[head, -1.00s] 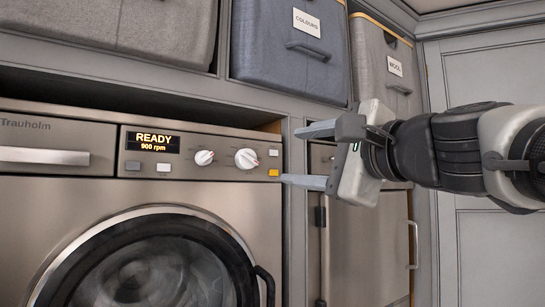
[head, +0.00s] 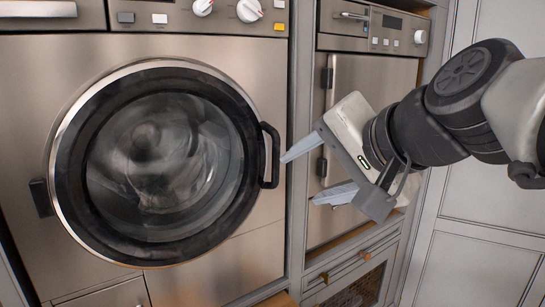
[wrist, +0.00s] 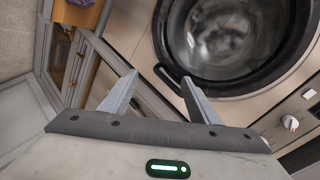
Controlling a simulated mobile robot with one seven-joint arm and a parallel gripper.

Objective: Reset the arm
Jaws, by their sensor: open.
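My gripper (head: 298,176) is open and empty, with its two fingers spread apart, in the head view just right of the washing machine door handle. It also shows in the wrist view (wrist: 158,88), with nothing between the fingers. The washing machine (head: 226,262) has a round door (head: 165,165) that looks shut, with laundry behind the glass. Its black door handle (head: 269,155) is close to the upper fingertip; I cannot tell whether they touch.
A second appliance (head: 368,85) with a steel door stands behind my gripper. A wooden-edged drawer (head: 345,268) lies below it. Grey panels (head: 478,255) close off the right side. The washer's knobs (head: 249,10) are at the top edge of the head view.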

